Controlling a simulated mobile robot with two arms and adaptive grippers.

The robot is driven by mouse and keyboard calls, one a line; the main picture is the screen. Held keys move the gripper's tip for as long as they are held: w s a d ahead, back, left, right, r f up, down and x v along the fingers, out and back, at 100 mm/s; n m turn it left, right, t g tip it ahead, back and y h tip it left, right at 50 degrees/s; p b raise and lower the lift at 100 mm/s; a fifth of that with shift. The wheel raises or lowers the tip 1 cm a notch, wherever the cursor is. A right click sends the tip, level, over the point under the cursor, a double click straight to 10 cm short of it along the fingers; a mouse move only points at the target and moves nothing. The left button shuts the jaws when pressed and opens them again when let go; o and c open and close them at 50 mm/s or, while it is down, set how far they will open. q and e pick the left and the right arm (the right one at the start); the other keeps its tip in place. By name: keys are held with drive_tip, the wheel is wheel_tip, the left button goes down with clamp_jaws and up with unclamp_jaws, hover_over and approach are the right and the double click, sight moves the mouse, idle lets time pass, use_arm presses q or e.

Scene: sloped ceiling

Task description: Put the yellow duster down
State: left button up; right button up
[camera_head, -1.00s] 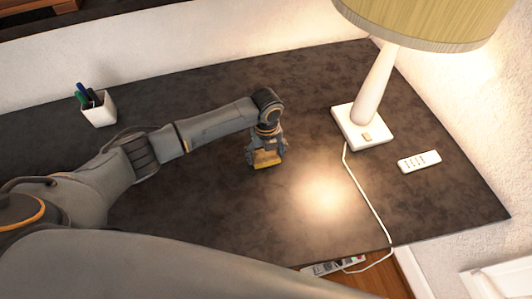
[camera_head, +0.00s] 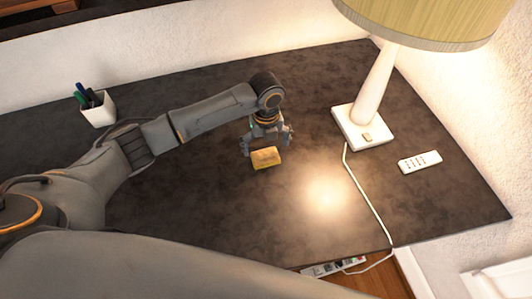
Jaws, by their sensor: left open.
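The yellow duster (camera_head: 266,158) is a small yellow block lying on the dark tabletop (camera_head: 220,220), left of the lamp. My left gripper (camera_head: 267,148) is open just above and behind it, with its fingers spread to either side and the duster's top and front in clear view. Whether a finger still touches the duster I cannot tell. My right gripper is not in view.
A lamp (camera_head: 371,95) with a white base stands to the right, its white cord (camera_head: 366,190) running over the front edge to a power strip (camera_head: 335,267). A white remote (camera_head: 420,162) lies further right. A white pen cup (camera_head: 99,110) stands at the back left.

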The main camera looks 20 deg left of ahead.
sight(266, 153)
use_arm(q)
wheel_tip(266, 153, up, 8)
drive_tip(key=shift+f+b, duration=0.25)
drive_tip(key=shift+b, duration=0.05)
idle(0.4)
